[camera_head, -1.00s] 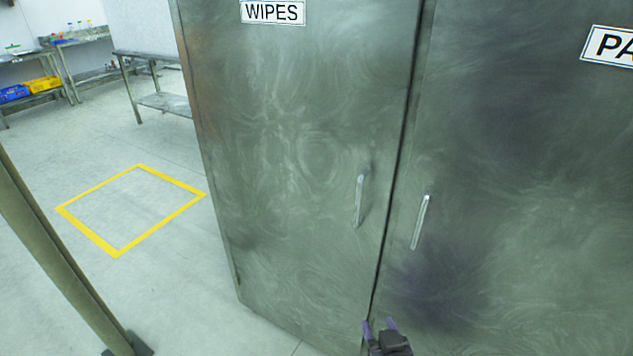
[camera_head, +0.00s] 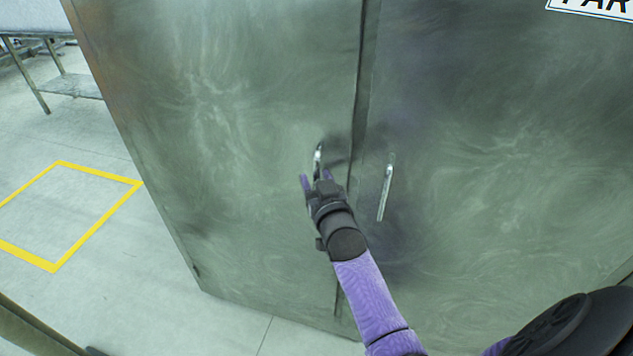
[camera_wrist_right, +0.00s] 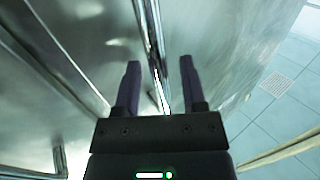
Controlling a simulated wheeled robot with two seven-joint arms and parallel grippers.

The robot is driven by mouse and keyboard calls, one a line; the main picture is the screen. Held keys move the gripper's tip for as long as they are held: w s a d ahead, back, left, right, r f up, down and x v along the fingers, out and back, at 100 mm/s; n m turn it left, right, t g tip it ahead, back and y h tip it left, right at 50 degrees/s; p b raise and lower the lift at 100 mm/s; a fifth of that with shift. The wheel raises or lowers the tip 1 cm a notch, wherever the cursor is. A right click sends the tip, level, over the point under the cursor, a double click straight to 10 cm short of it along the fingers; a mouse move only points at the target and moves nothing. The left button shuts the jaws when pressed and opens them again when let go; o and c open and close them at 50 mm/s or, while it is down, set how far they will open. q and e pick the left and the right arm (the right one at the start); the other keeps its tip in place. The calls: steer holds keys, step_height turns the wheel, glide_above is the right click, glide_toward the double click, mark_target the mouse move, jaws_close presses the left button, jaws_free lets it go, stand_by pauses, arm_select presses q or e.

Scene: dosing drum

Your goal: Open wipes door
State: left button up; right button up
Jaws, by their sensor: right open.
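The wipes door (camera_head: 220,110) is the left metal door of the cabinet and looks shut; its label is out of the head view now. Its upright bar handle (camera_head: 318,158) is near the door's right edge. My right gripper (camera_head: 317,178) is open at the handle, hiding its lower part. In the right wrist view the handle (camera_wrist_right: 152,50) runs between the two open fingers (camera_wrist_right: 157,80). The fingers are apart from each other with a gap on both sides of the bar. My left gripper is not in view.
The right cabinet door (camera_head: 490,160) has its own bar handle (camera_head: 386,190), close to the right of my arm. A yellow floor square (camera_head: 55,262) lies on open floor at left. A metal table (camera_head: 75,85) stands behind it.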

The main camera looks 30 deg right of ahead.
jaws_close()
stand_by(1.4)
